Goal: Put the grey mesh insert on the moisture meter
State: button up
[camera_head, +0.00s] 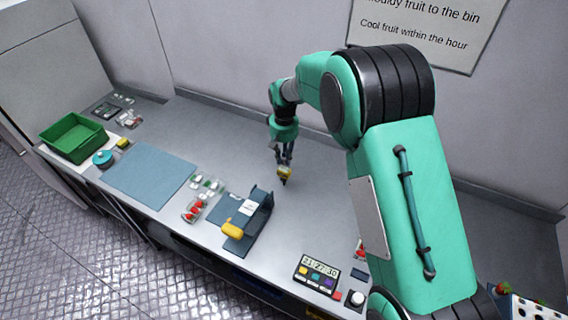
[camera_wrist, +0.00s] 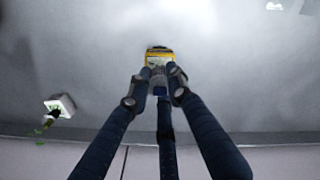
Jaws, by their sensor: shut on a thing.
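My gripper (camera_head: 284,164) is over the bare back middle of the bench, pointing down. It is shut on a small yellow-and-dark thing (camera_head: 284,173). In the wrist view this thing (camera_wrist: 158,51) sits between the fingertips, with a yellow edge and a greyish part; the fingers partly hide it. I cannot tell whether it touches the bench. I cannot make out the grey mesh insert for certain. A flat dark device (camera_head: 107,110) lies at the back left; I cannot tell whether it is the moisture meter.
A green crate (camera_head: 72,137), teal round thing (camera_head: 103,158) and yellow block (camera_head: 123,142) stand left. A blue mat (camera_head: 150,178) is bare. A timer (camera_head: 317,274) is at the front right.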

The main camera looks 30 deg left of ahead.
aim_at(284, 163)
jog(key=shift+f, duration=1.75)
jog(key=shift+f, duration=0.1)
jog(key=o, duration=0.7)
notch_tip(284, 163, up, 12)
jog(key=shift+r, duration=0.15)
